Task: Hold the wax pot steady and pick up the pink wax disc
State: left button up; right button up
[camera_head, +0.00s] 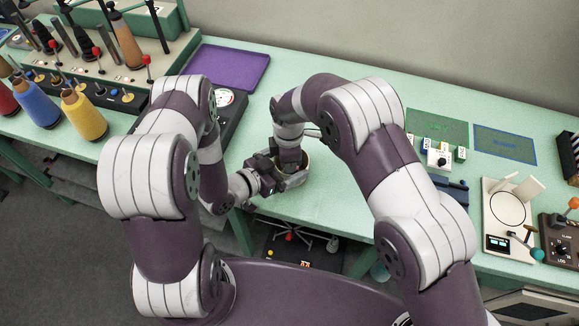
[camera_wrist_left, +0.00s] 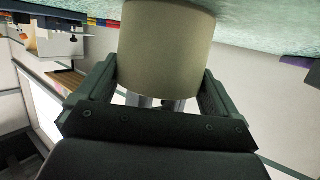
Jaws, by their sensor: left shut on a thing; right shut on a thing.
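The wax pot (camera_wrist_left: 166,45) is a plain cream cylinder in the left wrist view, where the picture is upside down with the bench at the top. My left gripper (camera_wrist_left: 158,82) is shut on it, with one finger on each side. In the head view the left gripper (camera_head: 270,178) reaches the pot (camera_head: 307,163) from the left, and the pot stands near the bench's front edge. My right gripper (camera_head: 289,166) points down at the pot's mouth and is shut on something. The pink wax disc does not show; the pot and gripper hide that spot.
The green bench (camera_head: 330,205) is clear just right of the pot. A purple tray (camera_head: 230,66) and yarn cones, including a yellow one (camera_head: 84,115), lie to the left. Sample mats (camera_head: 503,144), a white plate device (camera_head: 508,208) and a control box (camera_head: 562,240) stand on the right.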

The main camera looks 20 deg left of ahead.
pick_arm(q)
jog(key=shift+s+f, duration=0.1)
jog(key=shift+f, duration=0.1)
pick_arm(e)
notch_tip(320, 180, up, 8)
jog(key=shift+f, duration=0.1)
pick_arm(q)
jog(key=o, duration=0.7)
jog(key=shift+a, duration=0.1)
pick_arm(e)
jog(key=shift+w+a, duration=0.1)
jog(key=shift+w, duration=0.05)
